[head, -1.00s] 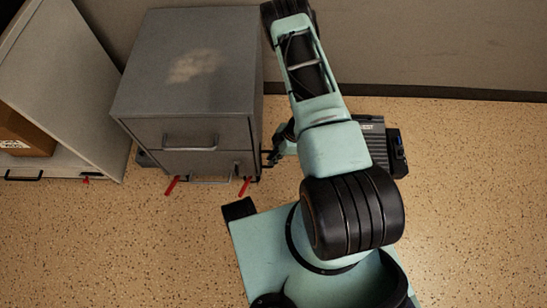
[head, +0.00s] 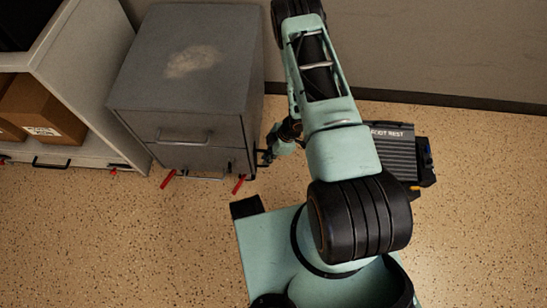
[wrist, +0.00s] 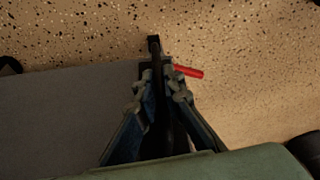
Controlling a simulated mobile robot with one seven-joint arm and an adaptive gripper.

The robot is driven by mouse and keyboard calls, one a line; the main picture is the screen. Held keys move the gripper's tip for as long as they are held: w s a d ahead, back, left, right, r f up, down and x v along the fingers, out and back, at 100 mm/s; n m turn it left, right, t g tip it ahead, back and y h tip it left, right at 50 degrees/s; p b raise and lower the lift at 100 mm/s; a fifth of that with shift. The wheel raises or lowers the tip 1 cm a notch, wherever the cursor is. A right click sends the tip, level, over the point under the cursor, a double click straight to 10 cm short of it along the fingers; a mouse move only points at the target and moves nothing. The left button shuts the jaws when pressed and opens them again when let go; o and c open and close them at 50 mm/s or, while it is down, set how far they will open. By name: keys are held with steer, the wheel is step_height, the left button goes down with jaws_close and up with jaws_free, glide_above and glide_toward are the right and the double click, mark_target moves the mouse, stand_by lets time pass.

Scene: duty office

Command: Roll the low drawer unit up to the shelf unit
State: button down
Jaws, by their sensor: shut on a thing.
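The low drawer unit (head: 185,80) is a grey cabinet with a pale worn patch on top, bar handles on its front and red levers (head: 168,179) at its foot. The shelf unit (head: 85,85) stands close at its left; the drawer unit's left side is very near the shelf's side panel, and I cannot tell if they touch. My gripper (head: 266,157) is at the drawer unit's right side, low by the front corner. In the wrist view my gripper (wrist: 159,85) is shut on a dark handle (wrist: 153,45) beside the grey cabinet.
Cardboard boxes (head: 45,110) sit inside the shelf unit. A dark ribbed foot rest (head: 395,155) lies on the floor at right, behind my arm. The wall (head: 430,50) runs along the back. The speckled floor (head: 110,240) in front is clear.

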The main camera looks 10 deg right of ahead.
mark_target(245, 156)
steer(key=w+a, duration=0.1)
steer(key=a, duration=0.4)
steer(key=w+a, duration=0.1)
steer(key=a, duration=0.2)
steer(key=shift+w+a+r, duration=0.1)
steer(key=shift+w, duration=0.25)
steer(key=shift+a, duration=0.1)
steer(key=c, duration=2.4)
jaws_free()
steer(key=o, duration=0.4)
steer(key=shift+c, duration=0.2)
steer(key=shift+d, duration=0.2)
steer(key=v, duration=1.2)
